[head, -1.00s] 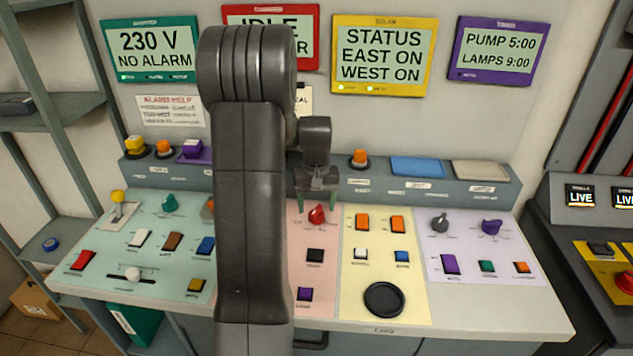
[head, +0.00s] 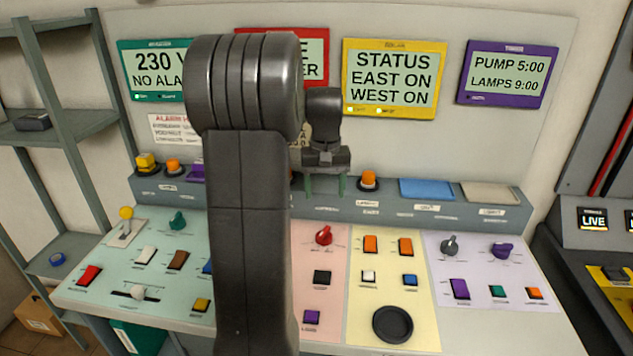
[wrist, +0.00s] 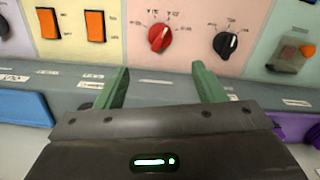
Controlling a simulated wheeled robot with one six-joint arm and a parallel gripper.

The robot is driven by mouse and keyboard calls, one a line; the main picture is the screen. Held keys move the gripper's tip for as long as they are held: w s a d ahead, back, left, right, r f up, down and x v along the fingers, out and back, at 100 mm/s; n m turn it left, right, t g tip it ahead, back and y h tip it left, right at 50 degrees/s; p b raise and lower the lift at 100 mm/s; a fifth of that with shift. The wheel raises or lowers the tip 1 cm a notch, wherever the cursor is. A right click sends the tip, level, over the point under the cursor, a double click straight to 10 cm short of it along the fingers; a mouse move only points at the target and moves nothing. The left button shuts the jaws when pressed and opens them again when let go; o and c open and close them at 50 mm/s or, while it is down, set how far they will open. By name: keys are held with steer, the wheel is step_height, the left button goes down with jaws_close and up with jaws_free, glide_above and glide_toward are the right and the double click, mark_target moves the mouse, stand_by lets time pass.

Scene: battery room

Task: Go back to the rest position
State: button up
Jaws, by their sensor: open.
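My gripper (head: 325,186) is open and empty, with its two green fingers apart. In the head view it hangs in front of the raised ledge at the back of the control desk, above and behind the red knob (head: 323,236). In the wrist view the fingers (wrist: 160,88) point toward the panel, and the red knob (wrist: 159,38) and a black knob (wrist: 226,44) lie beyond them. The fingers appear clear of every control. My arm hides part of the desk's left middle and parts of the teal and red displays.
The control desk (head: 395,275) carries several switches and knobs. Wall displays include the yellow one (head: 394,78) and the purple one (head: 507,74). A shelf rack (head: 60,140) stands at left and a dark console (head: 590,260) at right. Open air lies above the desk's right half.

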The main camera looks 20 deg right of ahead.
mark_target(324, 231)
steer(key=shift+f, duration=0.1)
step_height(324, 231, down, 14)
steer(key=shift+r+p, duration=0.15)
steer(key=shift+p, duration=0.25)
steer(key=shift+r, duration=0.15)
stand_by(0.3)
steer(key=shift+f, duration=0.2)
steer(key=m+p, duration=0.1)
steer(key=m, duration=0.4)
steer(key=shift+r, duration=0.1)
steer(key=m+p, duration=0.1)
steer(key=m, duration=0.3)
step_height(324, 231, up, 12)
steer(key=b, duration=0.1)
stand_by(1.5)
steer(key=shift+a+r, duration=0.1)
